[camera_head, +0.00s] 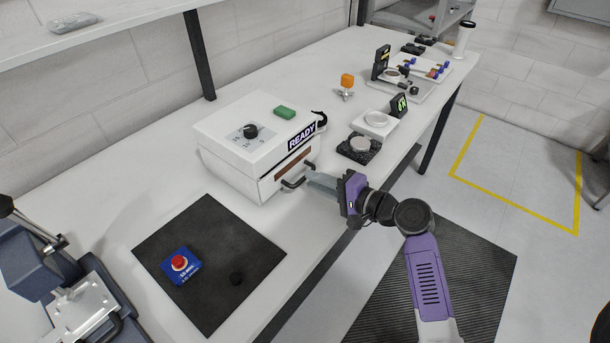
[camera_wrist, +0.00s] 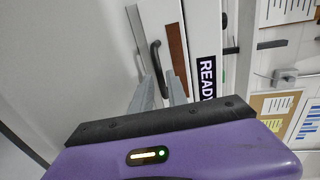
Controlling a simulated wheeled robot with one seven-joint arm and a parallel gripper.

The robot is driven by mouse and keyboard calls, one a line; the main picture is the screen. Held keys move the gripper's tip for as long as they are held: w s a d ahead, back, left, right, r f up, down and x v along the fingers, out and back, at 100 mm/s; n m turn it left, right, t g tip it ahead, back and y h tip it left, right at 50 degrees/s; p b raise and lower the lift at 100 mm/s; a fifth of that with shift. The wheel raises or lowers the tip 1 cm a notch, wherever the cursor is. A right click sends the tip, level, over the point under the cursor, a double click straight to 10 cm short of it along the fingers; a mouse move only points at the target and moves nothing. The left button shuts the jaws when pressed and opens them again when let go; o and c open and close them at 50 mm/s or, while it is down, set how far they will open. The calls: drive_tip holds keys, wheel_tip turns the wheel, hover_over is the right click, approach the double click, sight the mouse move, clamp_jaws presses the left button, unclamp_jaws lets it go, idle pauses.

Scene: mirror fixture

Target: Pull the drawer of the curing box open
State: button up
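The white curing box (camera_head: 225,150) stands on the bench, with a dial on top and a READY label on its front. Its drawer front (camera_head: 272,187) looks flush with the box. The dark bar handle (camera_head: 292,184) on the drawer also shows in the wrist view (camera_wrist: 156,62), beyond my fingertips and roughly in line with the gap between them. My gripper (camera_head: 312,176), with its purple body, is just in front of the handle. Its two grey fingers (camera_wrist: 160,85) are apart with nothing held between them. Whether a fingertip touches the handle I cannot tell.

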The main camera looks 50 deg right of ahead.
drive_tip(key=shift+w+a+f, duration=0.1)
drive_tip(key=shift+w+f, duration=0.1)
drive_tip(key=shift+w, duration=0.75)
drive_tip(key=shift+w+f, duration=0.15)
drive_tip(key=shift+w, duration=0.75)
clamp_jaws()
